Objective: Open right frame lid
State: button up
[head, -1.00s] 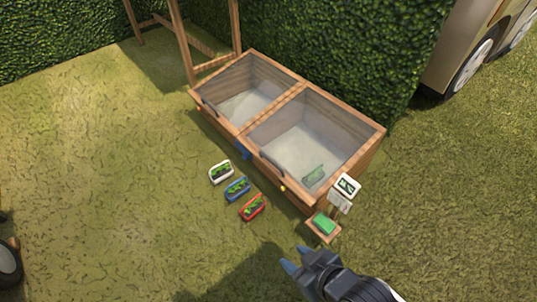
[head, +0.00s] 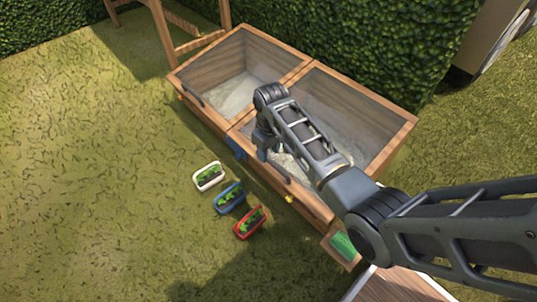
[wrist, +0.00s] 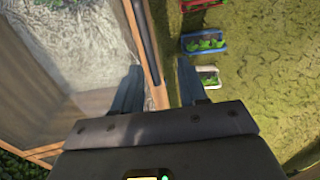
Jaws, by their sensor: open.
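The wooden cold frame has two glazed sections side by side. The right frame lid (head: 362,86) lies flat over the right section and looks closed. A dark handle (wrist: 144,42) runs along its front edge in the wrist view. My gripper (head: 263,152) is over the front edge of the right lid, near the middle divider. In the wrist view my open gripper (wrist: 159,82) has one finger over the glass and the other over the grass side, with the front rail and handle end between them. Contact cannot be told. My arm hides part of the right lid.
The left frame lid (head: 235,65) looks closed too. White (head: 208,176), blue (head: 229,198) and red (head: 250,222) planters stand on the grass before the frame. A green block (head: 343,244) is at the front right corner. A hedge stands behind; grass at left is clear.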

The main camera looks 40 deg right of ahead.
aim_at(271, 161)
jog(key=shift+w+d, duration=0.75)
jog(key=shift+d, duration=0.2)
notch_tip(271, 161, down, 7)
jog(key=b, duration=0.4)
jog(key=shift+f, duration=0.2)
jog(key=shift+c, duration=0.4)
grip_shut()
